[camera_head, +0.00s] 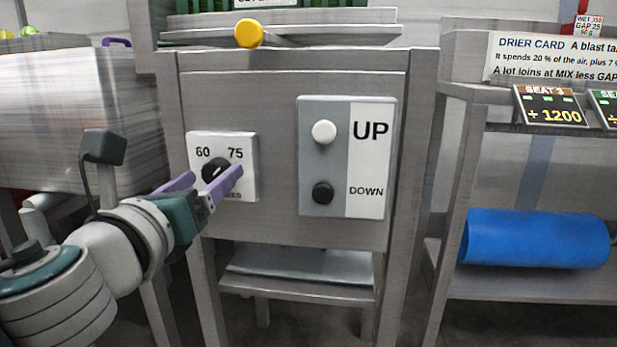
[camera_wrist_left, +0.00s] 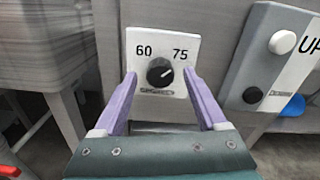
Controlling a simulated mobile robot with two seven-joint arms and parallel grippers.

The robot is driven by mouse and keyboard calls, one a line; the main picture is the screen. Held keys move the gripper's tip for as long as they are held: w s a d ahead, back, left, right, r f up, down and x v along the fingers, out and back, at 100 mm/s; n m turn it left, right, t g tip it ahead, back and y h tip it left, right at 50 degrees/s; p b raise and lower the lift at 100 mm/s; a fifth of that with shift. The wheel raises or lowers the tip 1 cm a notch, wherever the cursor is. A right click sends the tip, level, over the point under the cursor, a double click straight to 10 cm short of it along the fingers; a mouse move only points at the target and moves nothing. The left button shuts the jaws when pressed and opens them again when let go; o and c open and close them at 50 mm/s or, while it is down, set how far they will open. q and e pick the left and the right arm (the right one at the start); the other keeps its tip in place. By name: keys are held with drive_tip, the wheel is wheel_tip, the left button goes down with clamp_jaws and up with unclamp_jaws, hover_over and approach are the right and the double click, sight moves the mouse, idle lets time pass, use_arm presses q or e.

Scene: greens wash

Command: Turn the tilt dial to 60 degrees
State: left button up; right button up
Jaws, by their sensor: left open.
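The tilt dial (camera_wrist_left: 160,72) is a round black knob on a white plate (camera_wrist_left: 137,42) marked 60 at the upper left and 75 at the upper right. In the left wrist view its light pointer mark leans to the upper right, toward 75. In the head view the dial (camera_head: 214,172) is partly hidden by my gripper. My left gripper (camera_wrist_left: 160,88) has purple fingers and is open, one finger on each side of the dial. It also shows in the head view (camera_head: 208,183). I cannot tell whether the fingers touch the knob. My right gripper is not in view.
A panel (camera_head: 362,205) right of the dial carries a white UP button (camera_head: 324,132) and a black DOWN button (camera_head: 322,193). A yellow knob (camera_head: 249,33) sits above on the cabinet. A blue cylinder (camera_head: 535,238) lies on the right-hand rack's shelf.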

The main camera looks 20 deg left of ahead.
use_arm(q)
drive_tip(key=shift+w+a, duration=0.1)
drive_tip(key=shift+w, duration=0.25)
drive_tip(key=shift+c, duration=0.3)
clamp_jaws()
